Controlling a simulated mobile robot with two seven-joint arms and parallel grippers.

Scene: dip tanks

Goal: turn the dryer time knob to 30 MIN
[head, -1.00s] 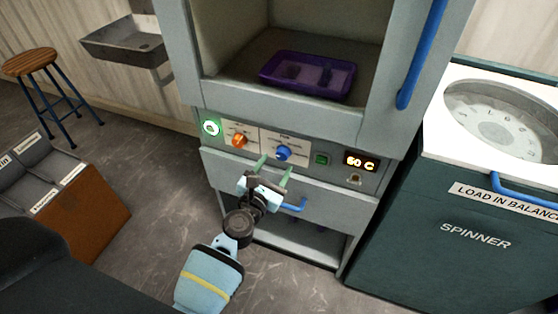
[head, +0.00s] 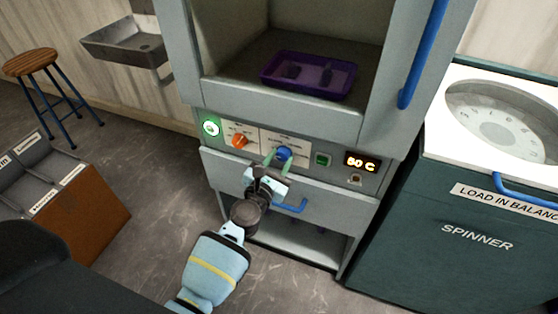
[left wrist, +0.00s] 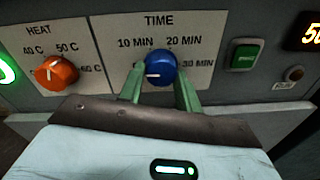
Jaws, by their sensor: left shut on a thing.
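The blue dryer time knob (head: 285,152) is on the dryer's control panel, under the word TIME. In the left wrist view the knob (left wrist: 161,66) has a white pointer mark toward its left side, away from the 30 MIN label (left wrist: 198,64) at its right. My left gripper (head: 279,158) is shut on the knob, with one green finger on each side of it. In the left wrist view the fingers (left wrist: 160,82) reach up to the knob's lower sides. My right gripper is not in view.
An orange heat knob (head: 240,140) sits left of the time knob, and a green button (head: 322,160) and lit display (head: 361,161) sit right. The open chamber above holds a purple tray (head: 303,93). A blue drawer handle (head: 292,206) is below. The spinner (head: 470,225) stands at right.

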